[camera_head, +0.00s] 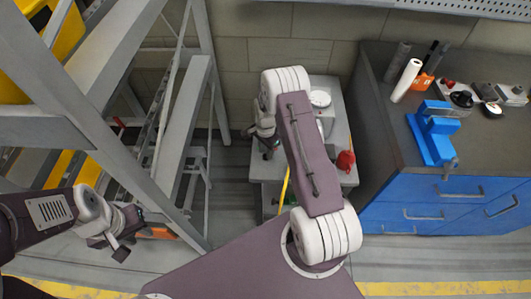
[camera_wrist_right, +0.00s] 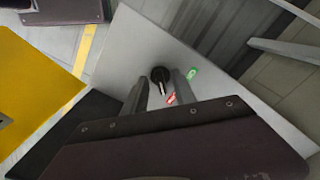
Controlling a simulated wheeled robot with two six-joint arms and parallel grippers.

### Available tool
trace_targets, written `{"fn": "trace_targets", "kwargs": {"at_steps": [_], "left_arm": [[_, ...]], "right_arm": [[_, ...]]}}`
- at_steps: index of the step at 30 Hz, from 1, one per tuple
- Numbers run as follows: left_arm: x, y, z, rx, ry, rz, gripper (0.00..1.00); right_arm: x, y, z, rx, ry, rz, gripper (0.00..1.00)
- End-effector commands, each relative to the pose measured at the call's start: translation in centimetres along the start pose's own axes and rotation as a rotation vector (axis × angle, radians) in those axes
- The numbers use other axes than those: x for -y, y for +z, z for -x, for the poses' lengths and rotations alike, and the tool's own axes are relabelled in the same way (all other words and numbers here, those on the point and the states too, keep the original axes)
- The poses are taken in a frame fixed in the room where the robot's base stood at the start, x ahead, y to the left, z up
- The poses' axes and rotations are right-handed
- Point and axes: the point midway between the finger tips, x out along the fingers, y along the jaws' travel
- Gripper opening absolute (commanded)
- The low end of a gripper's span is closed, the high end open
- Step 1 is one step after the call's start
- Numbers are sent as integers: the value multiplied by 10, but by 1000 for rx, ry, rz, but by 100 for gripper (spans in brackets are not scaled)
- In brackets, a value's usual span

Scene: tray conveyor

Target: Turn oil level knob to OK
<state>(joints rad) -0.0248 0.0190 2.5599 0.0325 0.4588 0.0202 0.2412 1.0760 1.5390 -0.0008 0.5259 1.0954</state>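The black oil level knob (camera_wrist_right: 160,74) sits on a light grey panel in the right wrist view, its pointer running down the picture toward a red label (camera_wrist_right: 171,98). A green label (camera_wrist_right: 192,73) lies to its right. My right gripper (camera_wrist_right: 161,80) is open, one finger on each side of the knob; I cannot tell whether they touch it. In the head view my right gripper (camera_head: 268,145) is small and partly hidden, over the grey machine (camera_head: 335,105); the knob is not visible there. My left gripper (camera_head: 128,233) is at lower left, empty, with its fingers apart.
A metal stair frame (camera_head: 185,130) stands on the left, close to my left arm. A workbench (camera_head: 385,130) with blue drawers and a blue vise (camera_head: 433,135) is on the right. A red item (camera_head: 345,160) is on the machine's right side.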

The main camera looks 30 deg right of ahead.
Motion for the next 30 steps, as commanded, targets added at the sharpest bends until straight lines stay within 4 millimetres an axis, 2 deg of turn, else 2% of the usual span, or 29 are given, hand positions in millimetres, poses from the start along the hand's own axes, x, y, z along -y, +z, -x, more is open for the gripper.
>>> {"fn": "trace_targets", "kwargs": {"at_steps": [3,10,11,14,15,23,30], "left_arm": [[0,0,0,0,0,0,31],[0,0,0,0,0,0,31],[0,0,0,0,0,0,31],[0,0,0,0,0,0,31],[0,0,0,0,0,0,31],[0,0,0,0,0,0,31],[0,0,0,0,0,0,31]], "right_arm": [[-1,0,-9,1,2,0,33],[0,0,-10,0,0,0,33],[0,0,-10,0,0,0,30],[0,0,-10,0,0,0,2],[0,0,-10,0,0,0,0],[0,0,-10,0,0,11,0],[-1,0,-10,0,0,104,0]]}}
